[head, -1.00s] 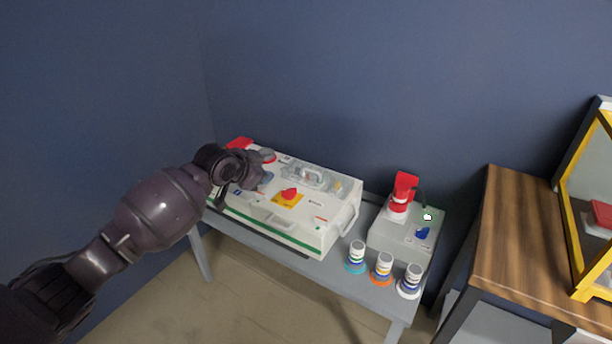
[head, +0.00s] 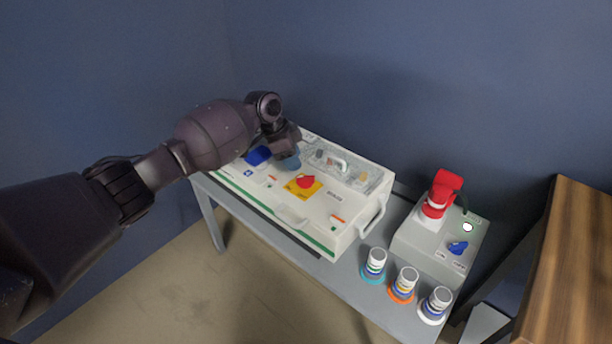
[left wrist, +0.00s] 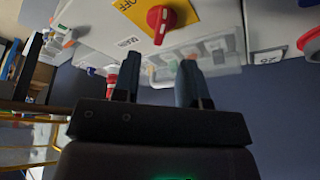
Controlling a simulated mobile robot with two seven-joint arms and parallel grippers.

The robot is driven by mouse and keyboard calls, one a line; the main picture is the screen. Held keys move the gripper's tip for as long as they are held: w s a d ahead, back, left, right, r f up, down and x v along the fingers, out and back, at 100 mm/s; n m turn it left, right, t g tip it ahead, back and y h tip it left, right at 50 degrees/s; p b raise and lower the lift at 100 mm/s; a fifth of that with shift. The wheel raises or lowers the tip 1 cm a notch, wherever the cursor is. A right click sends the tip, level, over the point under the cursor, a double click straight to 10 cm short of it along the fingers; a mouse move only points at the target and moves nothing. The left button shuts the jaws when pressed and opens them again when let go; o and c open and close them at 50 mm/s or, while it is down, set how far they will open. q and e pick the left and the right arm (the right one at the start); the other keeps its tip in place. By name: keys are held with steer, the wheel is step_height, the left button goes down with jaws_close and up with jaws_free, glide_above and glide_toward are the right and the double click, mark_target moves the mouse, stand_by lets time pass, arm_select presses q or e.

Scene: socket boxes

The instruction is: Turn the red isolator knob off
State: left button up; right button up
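The red isolator knob (head: 306,181) sits on a yellow plate (head: 298,191) on top of the white socket box (head: 268,203). In the left wrist view the red knob (left wrist: 161,19) shows near the top, beyond the fingertips, with the word OFF on the yellow plate (left wrist: 192,10). My left gripper (head: 288,161) is above the box, to the left of the knob and apart from it. In the left wrist view the two fingers of my left gripper (left wrist: 158,76) stand apart with nothing held between them. My right gripper is not in view.
A smaller grey box (head: 420,243) with a red plug (head: 441,190) and a blue knob (head: 458,247) stands at right. Several banded plugs (head: 403,283) stand along the table's front edge. A wooden-topped table (head: 575,270) is at far right. Dark blue walls close in behind.

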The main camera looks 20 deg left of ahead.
mark_target(304, 176)
arm_select(q)
steer(key=b+x, duration=0.1)
steer(key=x, duration=0.6)
steer(key=shift+w+d+f+b, duration=0.1)
steer(key=shift+d+f+b, duration=0.05)
steer(key=shift+f+b, duration=0.15)
steer(key=shift+r, duration=0.1)
steer(key=shift+c, duration=0.3)
jaws_close()
